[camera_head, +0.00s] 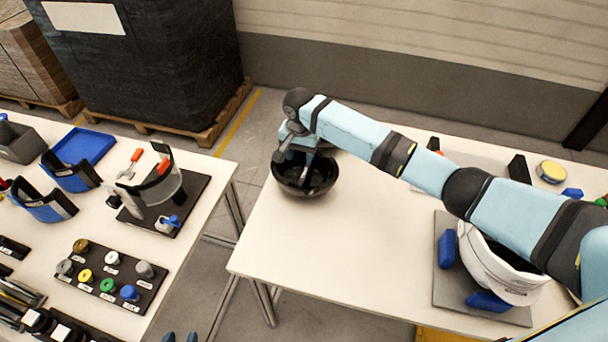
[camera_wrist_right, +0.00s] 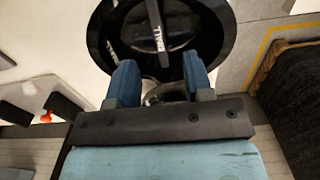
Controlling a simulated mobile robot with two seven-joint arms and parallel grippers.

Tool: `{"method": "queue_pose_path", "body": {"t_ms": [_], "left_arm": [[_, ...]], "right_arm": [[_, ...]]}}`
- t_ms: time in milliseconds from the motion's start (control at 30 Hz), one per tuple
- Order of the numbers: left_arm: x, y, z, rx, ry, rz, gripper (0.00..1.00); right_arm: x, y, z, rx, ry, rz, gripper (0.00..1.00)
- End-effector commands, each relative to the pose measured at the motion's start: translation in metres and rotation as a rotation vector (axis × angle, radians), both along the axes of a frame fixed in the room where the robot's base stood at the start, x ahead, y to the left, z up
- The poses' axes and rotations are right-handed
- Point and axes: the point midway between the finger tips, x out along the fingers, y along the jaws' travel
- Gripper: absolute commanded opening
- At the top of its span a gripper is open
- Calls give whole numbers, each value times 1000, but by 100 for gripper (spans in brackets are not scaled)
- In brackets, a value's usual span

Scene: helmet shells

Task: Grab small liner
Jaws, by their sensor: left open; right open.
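The small liner (camera_head: 305,187) is a black bowl-shaped shell, open side up, near the far left edge of the middle table. In the right wrist view the liner (camera_wrist_right: 215,40) has a dark strap across its middle with light lettering that I cannot read clearly. My right gripper (camera_head: 304,165) reaches down over the liner. In the right wrist view its two blue fingers are apart, at the liner's near rim; I cannot tell whether they touch it. Only the blue fingertips of my left gripper (camera_head: 180,338) show at the bottom edge of the head view, apart and empty.
A white helmet shell (camera_head: 482,262) sits between blue blocks on a grey board at the right. The table's middle is clear. A gap separates it from the left table (camera_head: 215,172), which holds a visor fixture (camera_head: 160,190), a blue tray (camera_head: 84,146) and a knob board (camera_head: 98,274).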

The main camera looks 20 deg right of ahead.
Motion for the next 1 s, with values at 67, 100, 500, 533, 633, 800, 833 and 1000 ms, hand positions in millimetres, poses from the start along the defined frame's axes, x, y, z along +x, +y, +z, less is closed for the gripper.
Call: {"method": "queue_pose_path", "body": {"t_ms": [67, 100, 500, 533, 633, 800, 833, 1000], "left_arm": [[0, 1, 1, 1, 0, 1, 42], [0, 1, 1, 1, 1, 1, 42], [1, 2, 5, 3, -1, 1, 42], [1, 2, 6, 3, -1, 1, 42], [1, 2, 8, 3, -1, 1, 42], [1, 2, 8, 4, -2, 1, 42], [1, 2, 8, 4, -2, 1, 42], [1, 2, 8, 4, -3, 2, 42]], "right_arm": [[-1, 0, -17, 0, 3, 0, 47], [0, 0, -24, 0, 1, 0, 47], [-1, -3, -64, 0, 0, 1, 47], [-1, -4, -69, 0, 0, 1, 47], [-2, -7, -84, -1, -1, 2, 47], [-2, -6, -102, 2, -1, 1, 47], [-2, -6, -103, 2, -3, 2, 47], [-2, -6, -104, 2, -3, 2, 47]]}}
